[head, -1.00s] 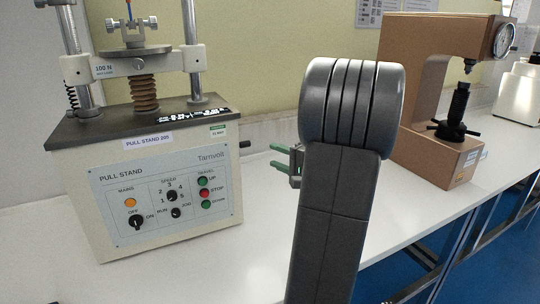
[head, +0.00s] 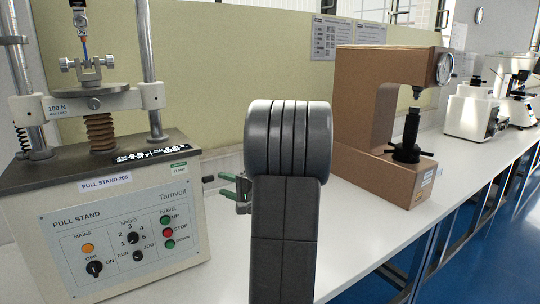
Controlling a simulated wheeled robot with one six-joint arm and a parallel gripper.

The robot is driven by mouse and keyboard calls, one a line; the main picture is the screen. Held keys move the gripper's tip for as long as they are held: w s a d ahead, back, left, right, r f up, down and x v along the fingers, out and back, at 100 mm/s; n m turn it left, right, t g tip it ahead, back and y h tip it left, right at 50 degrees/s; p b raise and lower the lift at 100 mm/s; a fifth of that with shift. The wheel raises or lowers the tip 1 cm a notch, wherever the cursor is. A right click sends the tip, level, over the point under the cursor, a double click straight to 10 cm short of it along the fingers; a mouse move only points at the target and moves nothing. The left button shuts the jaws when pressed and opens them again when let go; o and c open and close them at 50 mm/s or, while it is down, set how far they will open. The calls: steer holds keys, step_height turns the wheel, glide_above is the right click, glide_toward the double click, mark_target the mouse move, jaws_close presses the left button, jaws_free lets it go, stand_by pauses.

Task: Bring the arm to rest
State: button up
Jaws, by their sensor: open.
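My arm (head: 285,200) stands upright in the middle of the head view, its rounded joint at the top. My gripper (head: 232,187) shows at the left side of the arm, with two green-tipped fingers pointing left. The fingers are apart and nothing shows between them. The rest of the gripper is hidden behind the arm. The gripper is to the right of the pull stand (head: 125,222) and appears apart from it.
The brown hardness tester (head: 358,105) stands on the white bench (head: 345,240) to the right of my arm. White instruments (head: 472,112) stand farther along. A panel wall (head: 230,70) runs behind. Blue floor (head: 490,260) is open at lower right.

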mark_target(210, 177)
steer(key=p+x, duration=0.1)
steer(key=x, duration=0.7)
steer(key=shift+w+r, duration=0.1)
steer(key=shift+d+p, duration=0.1)
steer(key=shift+p, duration=0.55)
steer(key=shift+h, duration=0.3)
steer(key=shift+f+b, duration=0.35)
steer(key=shift+b, duration=0.6)
steer(key=f+b+v, duration=0.1)
steer(key=v, duration=1.3)
steer(key=x, duration=0.4)
steer(key=r+p+x, duration=0.1)
steer(key=x, duration=0.4)
steer(key=p+x, duration=0.1)
steer(key=x, duration=0.4)
steer(key=shift+r, duration=0.4)
steer(key=shift+r+p, duration=0.15)
steer(key=shift+p, duration=1.7)
steer(key=shift+g+p, duration=0.3)
steer(key=shift+p, duration=0.9)
